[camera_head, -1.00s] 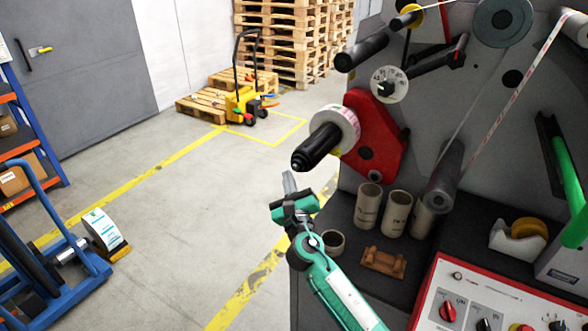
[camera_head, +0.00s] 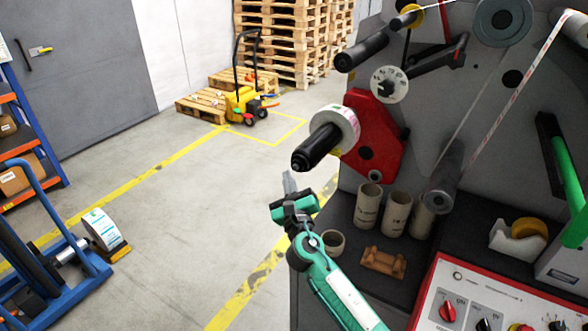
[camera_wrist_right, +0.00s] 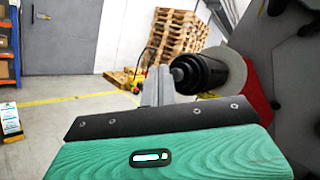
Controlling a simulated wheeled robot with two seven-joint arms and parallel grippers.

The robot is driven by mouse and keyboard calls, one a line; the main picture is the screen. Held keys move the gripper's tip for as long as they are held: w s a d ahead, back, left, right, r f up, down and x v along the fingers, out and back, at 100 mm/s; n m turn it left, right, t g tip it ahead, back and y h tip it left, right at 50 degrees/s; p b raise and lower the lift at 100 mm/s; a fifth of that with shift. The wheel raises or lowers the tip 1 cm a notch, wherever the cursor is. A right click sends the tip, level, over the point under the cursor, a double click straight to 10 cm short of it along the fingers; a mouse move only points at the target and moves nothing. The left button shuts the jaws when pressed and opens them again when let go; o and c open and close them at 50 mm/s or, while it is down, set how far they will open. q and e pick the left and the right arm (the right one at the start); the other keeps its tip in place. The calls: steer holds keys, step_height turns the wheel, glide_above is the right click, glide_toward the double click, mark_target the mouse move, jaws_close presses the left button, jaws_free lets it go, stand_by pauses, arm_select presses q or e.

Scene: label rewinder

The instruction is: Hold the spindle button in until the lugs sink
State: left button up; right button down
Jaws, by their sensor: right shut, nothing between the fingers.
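The black spindle (camera_head: 318,147) sticks out from the red plate of the machine toward the left, with a white label roll (camera_head: 348,124) around its inner part. Its stepped end, where the button (camera_head: 297,164) sits, faces me; whether the button is in, and the lugs, are too small to tell. My right gripper (camera_head: 287,174) is shut and empty, just below and left of the spindle end, apart from it. In the right wrist view the gripper's grey fingers (camera_wrist_right: 158,86) stand left of the black spindle end (camera_wrist_right: 182,74). My left gripper is not in view.
Cardboard cores (camera_head: 368,205) and a wooden block (camera_head: 384,262) stand on the machine's dark shelf (camera_head: 345,275). A red control panel (camera_head: 480,285) is at the lower right. A blue trolley (camera_head: 80,260) is at the left. The floor between is clear.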

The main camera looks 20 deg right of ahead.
steer(key=shift+d, duration=0.1)
steer(key=shift+w+d, duration=0.25)
steer(key=shift+w+d, duration=0.25)
steer(key=shift+d, duration=0.1)
stand_by(0.9)
steer(key=shift+s+a, duration=0.1)
steer(key=shift+a, duration=0.05)
stand_by(1.8)
steer(key=shift+s+a+p, duration=0.4)
steer(key=shift+s+a, duration=0.05)
steer(key=shift+a, duration=0.1)
steer(key=shift+a, duration=0.1)
steer(key=s+a, duration=0.1)
steer(key=a, duration=0.1)
steer(key=s+a, duration=0.1)
steer(key=s, duration=0.1)
steer(key=shift+a+p, duration=0.4)
